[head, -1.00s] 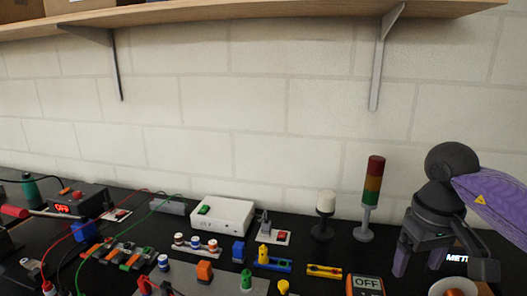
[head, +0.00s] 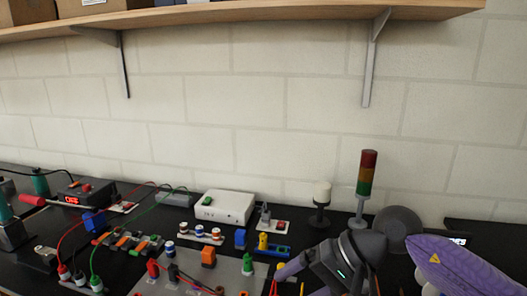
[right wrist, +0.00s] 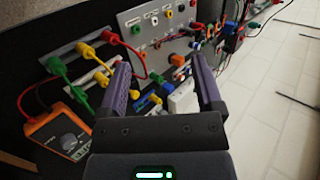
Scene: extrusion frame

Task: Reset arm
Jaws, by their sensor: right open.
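My right gripper (head: 322,278) comes in from the right in the head view, on my purple arm. It hangs low over the front right part of the bench, in front of the stack light. In the right wrist view, its two purple fingers (right wrist: 161,75) stand wide apart with nothing held between them. Beyond them are a grey panel (right wrist: 150,50) with coloured sockets and small coloured parts. The gripper hides part of the bench in the head view. My left gripper does not show.
An orange multimeter (right wrist: 58,132) with plugged leads lies left of the fingers in the wrist view. A wooden shelf (head: 250,17) overhangs the bench.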

